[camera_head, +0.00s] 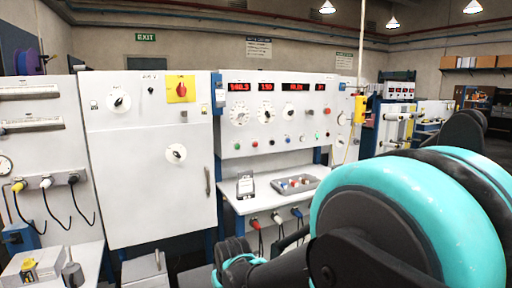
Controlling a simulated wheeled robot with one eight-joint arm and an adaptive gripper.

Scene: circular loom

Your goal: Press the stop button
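The white control panel (278,118) stands at the centre, with lit red displays along its top and several dials below. A red rotary knob on a yellow plate (181,89) is on the tall white cabinet to the left. My teal and black arm fills the lower right, apart from the panel. I cannot make out my gripper's fingers.
The tall white cabinet (140,200) stands left of the panel. A white shelf (250,203) below the panel holds a grey tray (318,182) with coloured pieces and a small stand (245,185). Plugs with cables hang beneath. A thin pole (360,50) rises right of the panel.

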